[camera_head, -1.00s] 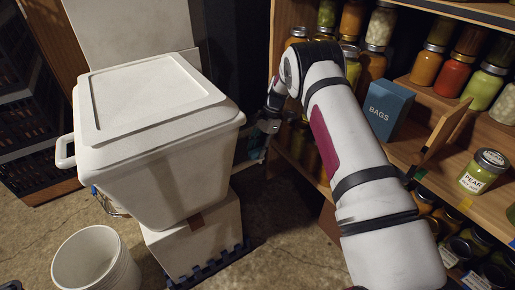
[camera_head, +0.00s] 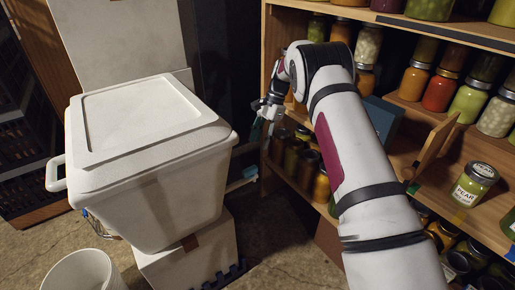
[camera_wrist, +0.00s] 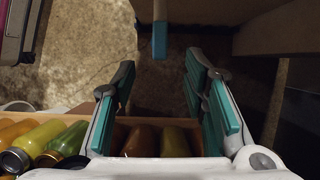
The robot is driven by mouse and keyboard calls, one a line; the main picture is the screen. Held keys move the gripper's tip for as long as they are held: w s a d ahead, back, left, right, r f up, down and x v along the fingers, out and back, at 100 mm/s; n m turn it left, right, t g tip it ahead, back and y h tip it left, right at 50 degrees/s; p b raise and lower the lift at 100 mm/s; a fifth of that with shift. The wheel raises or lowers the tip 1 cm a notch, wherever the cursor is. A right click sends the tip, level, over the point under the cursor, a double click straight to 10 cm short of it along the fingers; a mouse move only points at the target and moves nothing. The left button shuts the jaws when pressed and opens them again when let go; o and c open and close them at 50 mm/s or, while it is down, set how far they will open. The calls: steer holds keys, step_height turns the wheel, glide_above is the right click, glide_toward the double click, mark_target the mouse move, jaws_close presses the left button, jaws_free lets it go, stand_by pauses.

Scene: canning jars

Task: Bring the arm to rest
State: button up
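My arm reaches from the lower right of the head view up toward the shelf's left end. My gripper (camera_wrist: 160,100) shows in the wrist view with its two teal-padded fingers wide apart. Nothing is between the fingers. In the head view my gripper (camera_head: 268,112) is small and partly hidden by the wrist, beside the left edge of the wooden shelf (camera_head: 290,184). Jars on a lower shelf (camera_wrist: 158,138) show beyond the fingers at the bottom of the wrist view; I cannot tell their distance from the fingers.
A white lidded cooler (camera_head: 150,190) stands on a white box (camera_head: 195,262) at left. A white bucket (camera_head: 82,272) is on the floor. A blue box (camera_head: 384,118) and a pear jar (camera_head: 474,184) stand on the shelf. Bare floor (camera_head: 275,250) shows between cooler and shelf.

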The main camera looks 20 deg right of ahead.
steer(key=shift+d+r, duration=0.1)
steer(key=shift+r, duration=0.1)
stand_by(0.3)
steer(key=s+a+r+n, duration=0.15)
steer(key=s+r, duration=0.25)
steer(key=r, duration=0.4)
steer(key=s+a+r+n, duration=0.1)
steer(key=s+r+n, duration=0.1)
steer(key=s+r, duration=0.35)
steer(key=s+a+r+n+h, duration=0.2)
steer(key=s+r+n, duration=0.1)
steer(key=s+r, duration=0.95)
steer(key=s+a+r+n+t, duration=0.15)
steer(key=s+n, duration=0.25)
steer(key=s, duration=1.4)
steer(key=s+f+n+h, duration=0.2)
steer(key=s+f+n, duration=0.3)
steer(key=s, duration=1)
step_height(320, 180, up, 29)
steer(key=d+m+t+p, duration=0.1)
steer(key=t+p, duration=0.3)
steer(key=p, duration=2.4)
steer(key=shift+w+d+f, duration=0.2)
steer(key=shift+w+d, duration=0.05)
